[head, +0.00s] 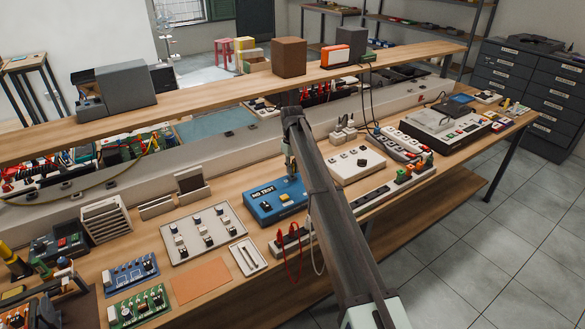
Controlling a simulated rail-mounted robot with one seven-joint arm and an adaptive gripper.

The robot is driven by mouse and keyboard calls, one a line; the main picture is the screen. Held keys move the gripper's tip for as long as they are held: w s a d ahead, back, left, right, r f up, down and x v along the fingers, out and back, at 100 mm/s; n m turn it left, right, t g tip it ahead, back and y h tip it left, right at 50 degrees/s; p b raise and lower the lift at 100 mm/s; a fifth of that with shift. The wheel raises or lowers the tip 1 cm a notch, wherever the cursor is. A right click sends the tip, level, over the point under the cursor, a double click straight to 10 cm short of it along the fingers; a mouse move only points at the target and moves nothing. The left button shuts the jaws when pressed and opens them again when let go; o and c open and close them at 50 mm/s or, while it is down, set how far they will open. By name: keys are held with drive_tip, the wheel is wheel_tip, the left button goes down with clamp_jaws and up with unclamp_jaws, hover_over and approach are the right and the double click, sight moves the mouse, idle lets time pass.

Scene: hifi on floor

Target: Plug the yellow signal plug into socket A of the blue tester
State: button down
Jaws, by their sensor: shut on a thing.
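The blue tester (266,207) lies on the bench at the middle of the head view, with white lettering, a dark knob and a small yellow patch on its top. My gripper (291,175) points down over the tester's back right part. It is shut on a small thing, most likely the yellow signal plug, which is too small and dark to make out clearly. I cannot tell whether it touches the tester. My arm crosses in front of the tester's right side. Socket A cannot be picked out at this size.
A grey switch panel (204,231) and a white tray (247,256) lie left of the tester. A white box with knobs (356,164) is to the right. A power strip (397,188) and red leads (291,262) lie near the front. A wooden shelf (221,88) runs above the bench's back.

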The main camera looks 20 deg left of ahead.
drive_tip(key=shift+f, duration=0.7)
idle(2.5)
drive_tip(key=c, duration=1)
unclamp_jaws()
drive_tip(key=shift+c, duration=0.2)
wheel_tip(320, 180, up, 12)
drive_tip(key=shift+f, duration=0.1)
drive_tip(key=shift+r+p, duration=1.3)
drive_tip(key=shift+r, duration=1.35)
